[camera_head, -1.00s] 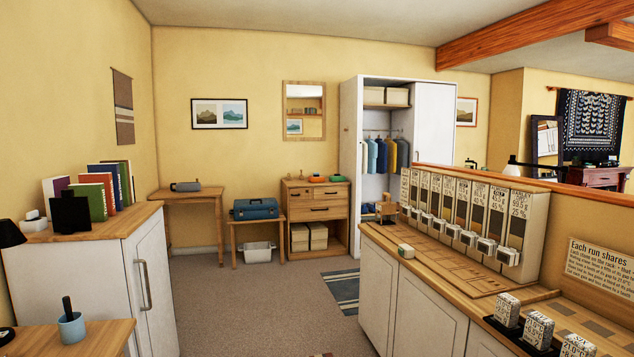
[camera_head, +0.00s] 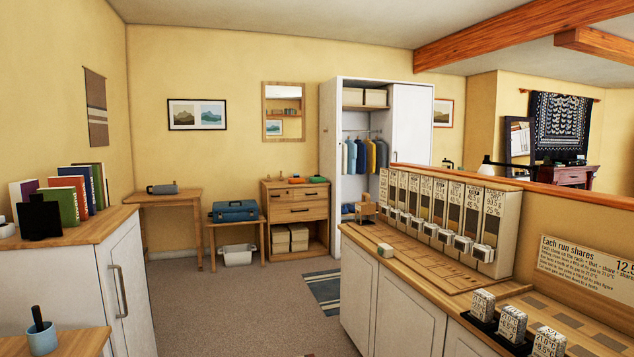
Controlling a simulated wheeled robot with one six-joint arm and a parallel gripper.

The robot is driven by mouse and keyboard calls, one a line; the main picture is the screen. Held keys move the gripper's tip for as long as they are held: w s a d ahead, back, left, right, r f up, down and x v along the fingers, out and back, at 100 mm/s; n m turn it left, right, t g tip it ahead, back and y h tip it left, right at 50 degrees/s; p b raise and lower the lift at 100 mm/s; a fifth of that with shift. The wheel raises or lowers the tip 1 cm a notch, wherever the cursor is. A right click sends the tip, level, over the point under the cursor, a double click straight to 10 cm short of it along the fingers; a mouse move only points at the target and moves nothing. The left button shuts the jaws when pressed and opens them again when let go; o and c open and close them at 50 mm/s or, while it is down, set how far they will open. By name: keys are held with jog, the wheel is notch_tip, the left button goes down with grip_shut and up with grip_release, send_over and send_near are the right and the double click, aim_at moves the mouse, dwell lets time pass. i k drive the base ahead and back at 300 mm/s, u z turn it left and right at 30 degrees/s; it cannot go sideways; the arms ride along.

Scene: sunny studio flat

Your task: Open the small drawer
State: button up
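A wooden chest of drawers (camera_head: 295,218) stands against the back wall, left of the open wardrobe. It has two small drawers side by side at the top, a left one (camera_head: 281,195) and a right one (camera_head: 312,193), with a wider drawer (camera_head: 298,211) below. All of them look shut. Dark handles show on the fronts. The small drawers are too far off for fine detail. My gripper is not in view.
A counter (camera_head: 403,262) with dispensers runs along the right. A white cabinet (camera_head: 125,290) stands at left. Carpeted floor (camera_head: 220,315) lies clear between them, with a striped rug (camera_head: 325,290) near the chest. A low table (camera_head: 235,222) holds a blue toolbox (camera_head: 235,210).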

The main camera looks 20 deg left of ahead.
aim_at(278, 192)
jog(key=u, duration=0.3)
jog(key=i, duration=1.25)
jog(key=u, duration=0.85)
jog(key=i, duration=2.05)
jog(key=u, duration=0.5)
jog(key=i, duration=2.05)
jog(key=z, duration=0.25)
jog(key=i, duration=2.05)
jog(key=z, duration=0.4)
jog(key=i, duration=1)
jog(key=z, duration=0.2)
